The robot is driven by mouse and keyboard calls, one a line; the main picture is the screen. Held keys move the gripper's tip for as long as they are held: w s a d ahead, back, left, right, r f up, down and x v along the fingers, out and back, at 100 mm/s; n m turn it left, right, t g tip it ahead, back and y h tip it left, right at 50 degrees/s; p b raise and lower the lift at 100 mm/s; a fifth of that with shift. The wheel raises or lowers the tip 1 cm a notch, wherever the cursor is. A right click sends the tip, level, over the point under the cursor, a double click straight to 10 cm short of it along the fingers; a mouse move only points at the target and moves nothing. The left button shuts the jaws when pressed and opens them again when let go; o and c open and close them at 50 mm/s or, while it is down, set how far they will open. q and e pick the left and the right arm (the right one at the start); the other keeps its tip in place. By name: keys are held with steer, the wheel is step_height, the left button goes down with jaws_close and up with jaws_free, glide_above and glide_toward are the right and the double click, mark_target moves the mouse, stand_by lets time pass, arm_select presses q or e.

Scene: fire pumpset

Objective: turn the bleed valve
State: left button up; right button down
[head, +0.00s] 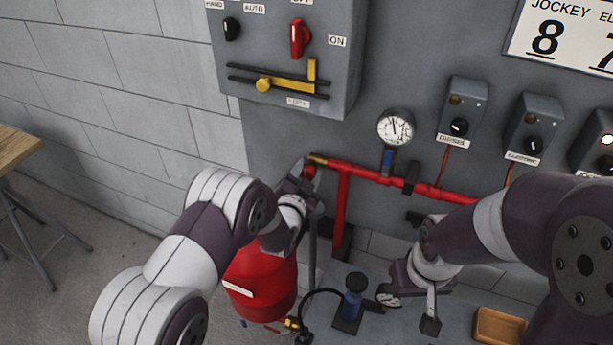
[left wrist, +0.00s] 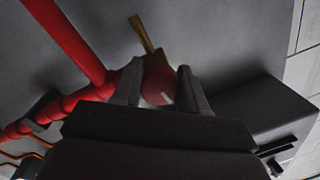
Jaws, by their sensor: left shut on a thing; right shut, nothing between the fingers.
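The bleed valve sits at the left end of the red pipe, with a brass end (head: 318,158) and a red handle (head: 309,171). In the left wrist view, the red handle (left wrist: 158,84) lies between the two fingers, with the brass piece (left wrist: 142,34) beyond it. My left gripper (head: 304,178) is at the valve and shut on the red handle; the fingers partly hide it in the head view. My right gripper (head: 388,298) is shut and empty, low near the pump base, well away from the valve.
A pressure gauge (head: 395,127) stands above the red pipe (head: 375,175). A grey switch box (head: 285,85) hangs above the valve. A red tank (head: 262,283) stands below my left arm.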

arm_select(q)
steer(key=n+b, duration=0.2)
steer(key=n, duration=0.1)
steer(key=shift+f+n+b, duration=0.25)
steer(key=shift+n+b, duration=0.05)
steer(key=shift+b, duration=0.1)
steer(key=n+g+b, duration=0.1)
steer(key=n+b, duration=0.2)
steer(key=n, duration=0.1)
steer(key=shift+d, duration=0.1)
steer(key=n+b, duration=0.3)
steer(key=shift+h, duration=0.3)
steer(key=n+b, duration=0.2)
steer(key=n, duration=0.1)
steer(key=shift+s+r+n, duration=0.1)
steer(key=shift+n, duration=0.3)
steer(key=shift+n+g+h+b, duration=0.3)
steer(key=shift+n+h+b, duration=0.15)
steer(key=shift+n, duration=0.75)
steer(key=shift+r+n, duration=0.1)
steer(key=shift+n, duration=1.1)
steer(key=n, duration=0.3)
steer(key=shift+r+h, duration=0.1)
steer(key=shift+h, duration=0.25)
steer(key=shift+n+h, duration=0.4)
steer(key=shift+n, duration=1.5)
